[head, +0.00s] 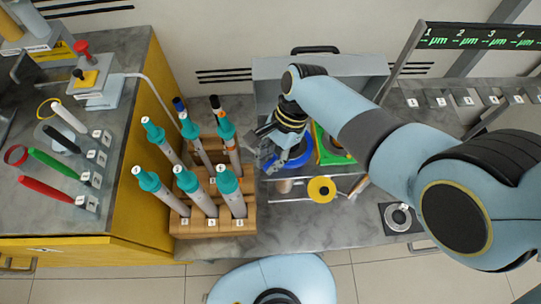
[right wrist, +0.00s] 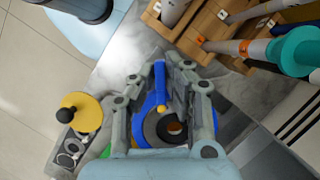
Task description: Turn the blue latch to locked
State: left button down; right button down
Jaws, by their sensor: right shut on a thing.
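The blue latch (head: 297,157) is on the workbench, right of the wooden rack. It is round and partly covered by my right gripper (head: 266,143) in the head view. In the right wrist view the blue latch (right wrist: 160,72) shows a raised blue bar with a yellow part near a dark grey ring. My right gripper (right wrist: 160,72) has its fingers on both sides of that bar and is shut on it. Any lock marking is hidden or too small to read. My left gripper is not in view.
A wooden rack (head: 246,221) with several teal-topped rods stands close to the left of the gripper. A green plate (head: 333,151) and a yellow round knob (head: 322,190) are to the right. A grey housing (head: 267,68) stands behind. The front bench strip is clear.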

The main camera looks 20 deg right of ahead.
jog(key=shift+n+g, duration=0.5)
jog(key=shift+n, duration=0.6)
jog(key=c, duration=1.4)
grip_release()
jog(key=v, duration=1.2)
jog(key=shift+a, duration=0.2)
